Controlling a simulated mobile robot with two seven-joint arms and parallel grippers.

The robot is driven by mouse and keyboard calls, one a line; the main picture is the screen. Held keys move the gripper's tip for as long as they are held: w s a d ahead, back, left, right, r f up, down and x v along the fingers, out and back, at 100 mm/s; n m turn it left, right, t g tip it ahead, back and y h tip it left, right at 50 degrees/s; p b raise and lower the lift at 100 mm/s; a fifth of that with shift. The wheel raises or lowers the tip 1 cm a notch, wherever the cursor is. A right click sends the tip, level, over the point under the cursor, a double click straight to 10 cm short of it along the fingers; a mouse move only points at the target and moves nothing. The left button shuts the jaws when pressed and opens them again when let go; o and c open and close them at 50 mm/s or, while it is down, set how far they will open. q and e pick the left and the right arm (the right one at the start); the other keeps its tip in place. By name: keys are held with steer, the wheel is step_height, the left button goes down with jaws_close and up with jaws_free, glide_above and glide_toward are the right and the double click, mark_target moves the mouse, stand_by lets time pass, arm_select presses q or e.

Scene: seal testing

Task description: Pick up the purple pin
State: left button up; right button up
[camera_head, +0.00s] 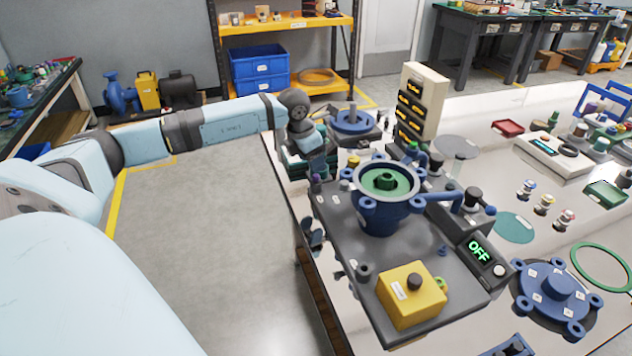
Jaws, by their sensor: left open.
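A small purple pin (316,184) stands upright near the far left corner of the dark grey test rig base (345,225). My left arm reaches in from the left, and its wrist bends down over this corner. My left gripper (318,170) points down just above the purple pin and is open. The fingertips are small and dark here, so I cannot tell whether they touch the pin or are around it. My right gripper is not in view.
A blue flanged housing (380,210) with a green inside stands on the rig, near a yellow box (411,294) and an "OFF" display (479,250). A blue flange cover (552,290) lies at right. A tall switch panel (420,100) stands behind. Floor left of the table is clear.

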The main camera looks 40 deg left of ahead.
mark_target(316, 175)
arm_select(q)
steer(key=x, duration=0.5)
steer(key=shift+s+b, duration=0.15)
steer(key=shift+b, duration=0.25)
jaws_close()
steer(key=shift+r, duration=0.15)
